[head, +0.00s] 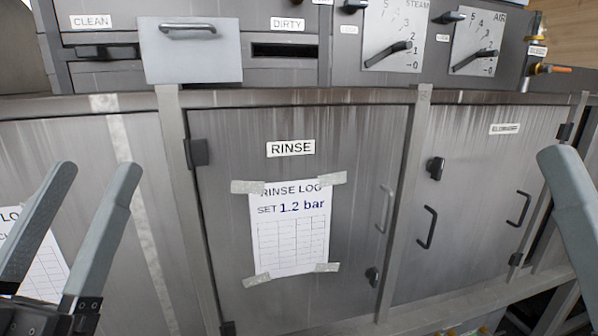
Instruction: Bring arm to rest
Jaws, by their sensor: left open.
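My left gripper (98,170) is at the lower left in the head view. Its two grey fingers point up and stand apart, with nothing between them. It is in front of the cabinet front, left of the RINSE door (350,150). My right gripper (572,205) shows at the right edge as one grey finger only. The rest of it is out of frame, so its opening cannot be seen. No object is seen in either gripper.
The closed RINSE door carries a taped RINSE LOG sheet (291,235) reading 1.2 bar. Handles (427,228) stick out from the doors. Above are a drawer front (190,55) by the CLEAN label and STEAM and AIR gauges (397,35).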

